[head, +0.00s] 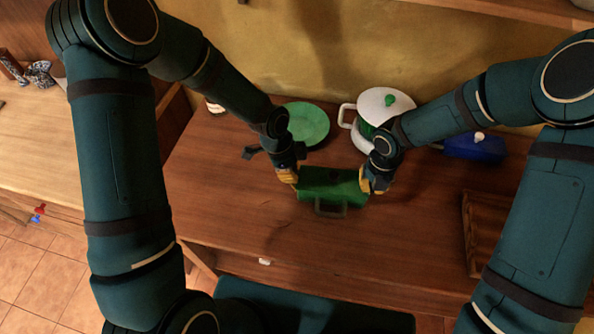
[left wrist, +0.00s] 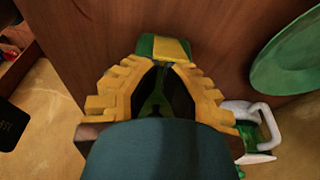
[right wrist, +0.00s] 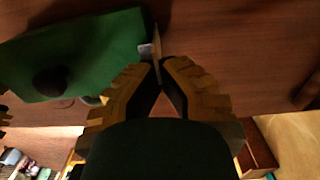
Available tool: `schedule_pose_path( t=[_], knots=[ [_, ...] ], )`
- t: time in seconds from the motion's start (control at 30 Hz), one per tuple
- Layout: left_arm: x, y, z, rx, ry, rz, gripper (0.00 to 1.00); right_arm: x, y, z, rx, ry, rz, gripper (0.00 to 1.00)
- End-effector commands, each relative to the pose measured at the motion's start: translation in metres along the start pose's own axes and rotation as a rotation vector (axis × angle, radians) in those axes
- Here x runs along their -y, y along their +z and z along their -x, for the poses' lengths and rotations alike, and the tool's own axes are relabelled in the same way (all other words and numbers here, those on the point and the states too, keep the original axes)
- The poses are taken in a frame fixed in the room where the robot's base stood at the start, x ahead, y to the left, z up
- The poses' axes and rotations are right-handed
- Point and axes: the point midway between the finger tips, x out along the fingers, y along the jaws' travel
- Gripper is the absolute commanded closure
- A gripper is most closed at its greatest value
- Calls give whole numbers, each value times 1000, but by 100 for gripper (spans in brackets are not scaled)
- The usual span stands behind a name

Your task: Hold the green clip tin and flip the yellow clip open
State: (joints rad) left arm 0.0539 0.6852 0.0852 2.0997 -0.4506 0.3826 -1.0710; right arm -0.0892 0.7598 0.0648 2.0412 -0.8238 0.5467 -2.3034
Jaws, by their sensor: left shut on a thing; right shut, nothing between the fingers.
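The green clip tin (head: 335,184) lies on the wooden counter with a dark handle at its front; its flat green side fills the upper left of the right wrist view (right wrist: 75,55). My left gripper (head: 288,177) is shut on the tin's left end. In the left wrist view, a yellow patch (left wrist: 172,48) shows on that end just beyond the fingertips; I cannot tell whether it is the clip. My right gripper (head: 368,184) is shut and empty at the tin's right end. Its tips are close beside a thin pale flap (right wrist: 152,48) there, contact unclear.
A blue lidded container (head: 474,147) is at the back right. A wooden tray (head: 476,232) lies at the right.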

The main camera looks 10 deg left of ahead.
Motion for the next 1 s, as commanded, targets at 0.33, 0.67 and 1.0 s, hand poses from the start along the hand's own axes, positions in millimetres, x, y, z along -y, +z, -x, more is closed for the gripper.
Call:
schedule_pose_path(
  t=[0.33, 0.67, 1.0],
  knots=[
    [1, 15, 1, -42, -5, 0, 100, 0, 0, -1, -1, 0, 0, 100],
    [1, 18, 1, -41, -4, -2, 100, 0, 0, -1, -1, 0, 0, 100],
    [1, 28, 6, -40, -4, 1, 100, 0, 0, -1, -1, 0, 0, 100]
  ],
)
